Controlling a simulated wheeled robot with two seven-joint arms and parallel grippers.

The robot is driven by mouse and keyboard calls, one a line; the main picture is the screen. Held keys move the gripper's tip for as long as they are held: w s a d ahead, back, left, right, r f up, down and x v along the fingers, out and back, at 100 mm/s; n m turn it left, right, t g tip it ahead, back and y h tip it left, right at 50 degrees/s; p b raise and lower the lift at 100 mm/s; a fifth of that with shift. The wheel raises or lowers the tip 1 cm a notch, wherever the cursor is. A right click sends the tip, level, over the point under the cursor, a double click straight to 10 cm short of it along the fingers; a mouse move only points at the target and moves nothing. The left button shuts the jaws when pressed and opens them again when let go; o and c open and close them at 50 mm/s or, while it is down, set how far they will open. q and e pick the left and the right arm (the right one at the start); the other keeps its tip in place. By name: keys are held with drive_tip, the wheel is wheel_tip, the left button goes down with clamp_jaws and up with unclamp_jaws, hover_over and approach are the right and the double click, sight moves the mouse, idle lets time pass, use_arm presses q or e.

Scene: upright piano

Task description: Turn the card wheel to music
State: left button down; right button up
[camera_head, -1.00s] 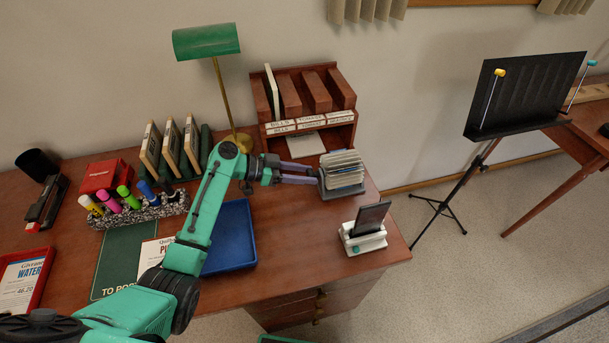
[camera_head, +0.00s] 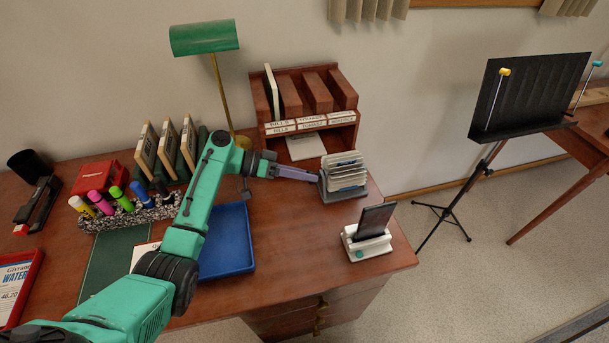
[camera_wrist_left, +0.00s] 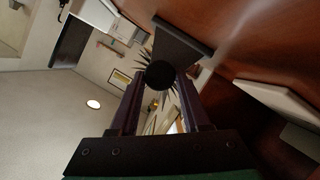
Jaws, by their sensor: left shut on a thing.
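The card wheel (camera_head: 346,172) is a rotary file of pale cards on a grey stand at the right part of the desk. Its cards fan upward and lean. My left gripper (camera_head: 317,178) reaches it from the left and is shut on its side knob. In the left wrist view the dark round knob (camera_wrist_left: 159,75) sits between my left gripper's two fingers (camera_wrist_left: 160,88), with the card edges fanned out behind it. The far side of the wheel is hidden. My right gripper is not in view.
A phone in a white holder (camera_head: 366,243) stands in front of the wheel. A wooden letter rack (camera_head: 350,118) with labelled slots is behind it. A blue tray (camera_head: 228,238) lies under my left arm. A green lamp (camera_head: 204,38) stands at the back. A black music stand (camera_head: 525,95) is right of the desk.

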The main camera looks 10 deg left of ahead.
use_arm(q)
drive_tip(key=shift+c, duration=2)
unclamp_jaws()
drive_tip(key=shift+a, duration=0.15)
drive_tip(key=b+v, duration=0.2)
drive_tip(key=v, duration=1.2)
drive_tip(key=shift+a, duration=0.2)
drive_tip(key=shift+s+r, duration=0.1)
